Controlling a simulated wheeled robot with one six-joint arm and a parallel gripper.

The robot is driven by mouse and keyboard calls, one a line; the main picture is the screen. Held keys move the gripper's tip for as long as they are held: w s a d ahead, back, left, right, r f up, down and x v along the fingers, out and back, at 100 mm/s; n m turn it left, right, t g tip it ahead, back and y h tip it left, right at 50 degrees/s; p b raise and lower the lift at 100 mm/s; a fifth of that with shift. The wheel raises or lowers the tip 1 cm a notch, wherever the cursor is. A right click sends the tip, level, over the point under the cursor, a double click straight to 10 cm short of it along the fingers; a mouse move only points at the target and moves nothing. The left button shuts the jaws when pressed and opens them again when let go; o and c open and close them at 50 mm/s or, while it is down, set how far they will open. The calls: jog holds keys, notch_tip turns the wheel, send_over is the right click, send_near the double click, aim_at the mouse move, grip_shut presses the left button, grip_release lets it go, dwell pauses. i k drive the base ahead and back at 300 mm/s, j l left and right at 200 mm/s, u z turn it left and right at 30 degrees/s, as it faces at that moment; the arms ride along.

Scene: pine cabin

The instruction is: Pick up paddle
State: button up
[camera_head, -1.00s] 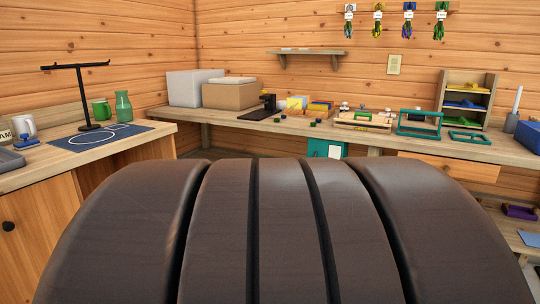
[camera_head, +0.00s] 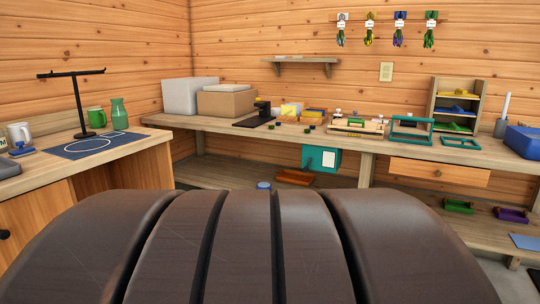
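I cannot make out a paddle for certain in the head view. Small coloured pieces lie in a wooden rack (camera_head: 435,106) at the right of the back bench, too small to identify. My gripper is not in view, so its opening and contents do not show.
A large dark brown ribbed form (camera_head: 240,245) fills the foreground and hides the floor. The back bench (camera_head: 215,125) holds boxes, a teal frame (camera_head: 411,131) and a blue bin (camera_head: 524,142). The left counter holds a black stand (camera_head: 79,105), a green mug (camera_head: 97,117) and a blue mat (camera_head: 70,151).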

aim_at(505, 107)
jog(key=z, duration=1.6)
